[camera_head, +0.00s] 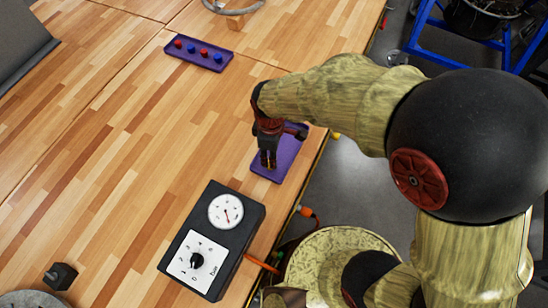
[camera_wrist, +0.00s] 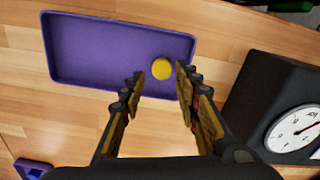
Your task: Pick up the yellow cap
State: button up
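The yellow cap (camera_wrist: 162,69) is a small round disc lying on the purple tray (camera_wrist: 100,52), near the tray's right end in the wrist view. My gripper (camera_wrist: 161,77) is open, with the cap between the lines of its two fingertips in that view. I cannot tell how high the fingers are above the cap. In the head view my gripper (camera_head: 268,163) points down over the purple tray (camera_head: 285,158) near the table's edge. The cap is hidden there behind the gripper.
A dark box with a dial gauge and knob (camera_head: 255,217) stands close to the tray; its gauge shows in the wrist view (camera_wrist: 296,128). Another purple tray (camera_head: 183,52) holds red and blue balls. A small black block (camera_head: 66,275) stands at lower left. The table middle is clear.

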jog(key=f, duration=0.2)
jog(key=f+b, duration=0.1)
jog(key=f, duration=0.2)
jog(key=shift+a+f, duration=0.2)
jog(key=shift+f, duration=0.05)
jog(key=shift+s, duration=0.1)
jog(key=c, duration=0.3)
jog(key=shift+c, duration=1.4)
